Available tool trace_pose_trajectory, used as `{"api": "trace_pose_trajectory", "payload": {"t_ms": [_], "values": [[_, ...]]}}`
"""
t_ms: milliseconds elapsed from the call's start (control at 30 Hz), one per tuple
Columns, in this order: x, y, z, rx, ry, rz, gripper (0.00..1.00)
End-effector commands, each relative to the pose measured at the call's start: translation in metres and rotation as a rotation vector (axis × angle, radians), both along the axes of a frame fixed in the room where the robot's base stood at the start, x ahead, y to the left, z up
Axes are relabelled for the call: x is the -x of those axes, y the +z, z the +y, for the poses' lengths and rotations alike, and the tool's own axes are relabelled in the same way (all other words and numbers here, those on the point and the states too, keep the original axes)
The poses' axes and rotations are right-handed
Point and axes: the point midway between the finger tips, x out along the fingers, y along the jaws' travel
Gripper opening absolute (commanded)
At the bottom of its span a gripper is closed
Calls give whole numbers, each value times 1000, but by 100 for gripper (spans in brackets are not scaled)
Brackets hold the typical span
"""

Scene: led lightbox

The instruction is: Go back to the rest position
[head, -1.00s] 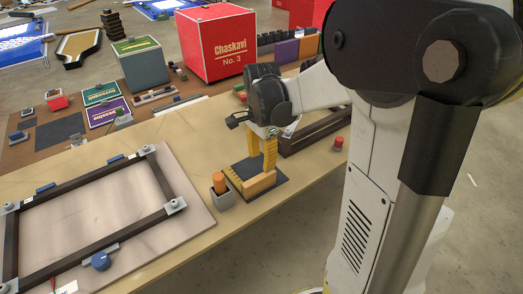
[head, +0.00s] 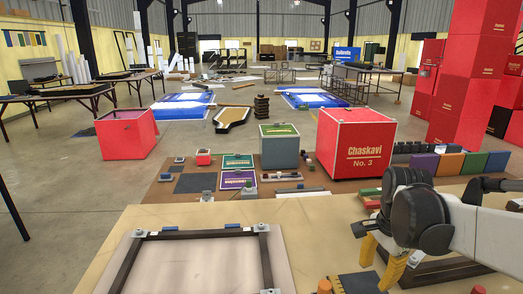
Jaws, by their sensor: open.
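My gripper (head: 382,248) is at the lower right in the head view, low over the front table (head: 215,215). It is open. Yellow upright parts (head: 394,271) show directly below its dark wrist, above a dark pad (head: 356,284). I cannot tell whether they touch the gripper. My arm reaches in from the right edge, bent and low. The lower end of the gripper area is partly cut off by the frame's bottom.
A dark frame on a pale board (head: 190,270) lies left of the gripper. An orange-topped piece (head: 324,286) stands beside the pad. Behind are a brown mat with small parts and a red Chaskavi box (head: 355,148). Open floor (head: 60,215) lies left.

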Motion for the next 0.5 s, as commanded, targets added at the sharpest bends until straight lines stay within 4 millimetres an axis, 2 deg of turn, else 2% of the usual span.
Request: {"api": "trace_pose_trajectory", "payload": {"t_ms": [33, 200, 400, 500], "values": [[11, 7, 14, 19, 104, -38, 42], [45, 26, 57, 134, 548, -201, 42], [79, 29, 92, 308, 990, -358, 42], [89, 27, 102, 378, 1129, -404, 42]]}}
